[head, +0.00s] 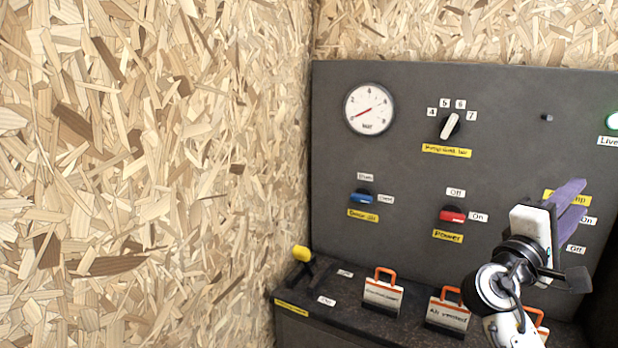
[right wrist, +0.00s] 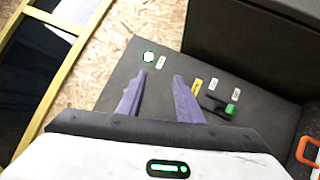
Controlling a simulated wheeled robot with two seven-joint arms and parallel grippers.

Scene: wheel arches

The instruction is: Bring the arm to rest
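My right gripper (head: 575,202) is at the right of the head view, in front of the dark control panel (head: 420,100). Its two purple fingers point up and right and partly cover a yellow label and switch labels. In the right wrist view the gripper (right wrist: 159,78) has its fingers apart with nothing between them. A switch with a green tip (right wrist: 217,106) is on the panel to the right of the fingers there. I cannot see my left gripper.
The panel carries a gauge (head: 369,109), a white knob (head: 450,126), a blue switch (head: 361,199), a red switch (head: 453,215) and a lit lamp (head: 613,121). Below, the ledge holds a yellow-topped lever (head: 302,254) and orange-handled tags (head: 383,291). A chipboard wall (head: 150,150) stands left.

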